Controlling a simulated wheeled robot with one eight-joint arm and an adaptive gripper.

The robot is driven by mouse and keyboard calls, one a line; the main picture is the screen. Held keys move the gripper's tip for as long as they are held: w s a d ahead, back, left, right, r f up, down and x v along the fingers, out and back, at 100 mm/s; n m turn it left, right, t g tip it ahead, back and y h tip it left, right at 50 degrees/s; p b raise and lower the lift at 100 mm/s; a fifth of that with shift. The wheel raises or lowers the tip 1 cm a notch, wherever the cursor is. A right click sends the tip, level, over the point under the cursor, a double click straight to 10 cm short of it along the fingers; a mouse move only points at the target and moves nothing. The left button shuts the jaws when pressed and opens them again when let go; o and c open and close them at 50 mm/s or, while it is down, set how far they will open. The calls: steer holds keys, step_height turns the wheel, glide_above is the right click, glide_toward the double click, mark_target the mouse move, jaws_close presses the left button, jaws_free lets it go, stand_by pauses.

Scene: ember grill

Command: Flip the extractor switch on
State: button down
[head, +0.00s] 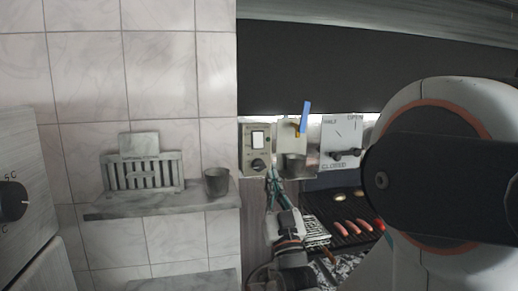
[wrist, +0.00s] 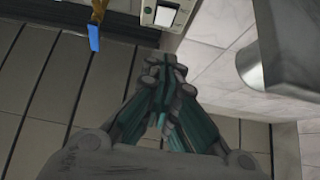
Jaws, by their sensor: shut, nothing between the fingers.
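A beige panel (head: 244,152) on the wall left of the grill carries a white rocker switch (head: 258,139) with a dark round knob (head: 258,165) below it. No label naming the extractor is readable. In the wrist view the rocker (wrist: 165,15) shows at the top, beyond the fingertips. My gripper (head: 271,174) is shut and empty. In the head view its tips are just right of the knob and below the rocker. In the wrist view the gripper (wrist: 172,64) points toward the panel, with a visible gap to the rocker. Whether the rocker is on or off cannot be told.
A blue tag (head: 304,116) hangs right of the panel, above a metal cup (head: 294,165). A damper plate (head: 341,138) marked OPEN, HALF and CLOSED is further right. Sausages (head: 361,226) lie on the grill. A stone shelf (head: 160,208) holds a rack (head: 143,172) and a grey cup (head: 216,182).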

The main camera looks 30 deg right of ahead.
mark_target(258, 140)
steer(key=shift+w+d+f+p+x, duration=0.1)
steer(key=shift+w+f+p+x, duration=0.4)
steer(key=shift+x, duration=1.65)
steer(key=shift+w+d+f+p+x, duration=0.2)
steer(key=shift+p+x, duration=0.6)
steer(key=shift+x, duration=1.3)
steer(key=shift+w+a+f+p+x, duration=0.15)
steer(key=shift+f+p+x, duration=0.4)
steer(key=shift+x, duration=1.6)
steer(key=shift+d, duration=0.1)
steer(key=shift+w+d+f+b, duration=0.1)
steer(key=shift+w+f+b, duration=0.2)
steer(key=shift+b, duration=0.35)
steer(key=shift+w+r, duration=0.15)
steer(key=shift+w, duration=0.05)
steer(key=shift+s, duration=0.1)
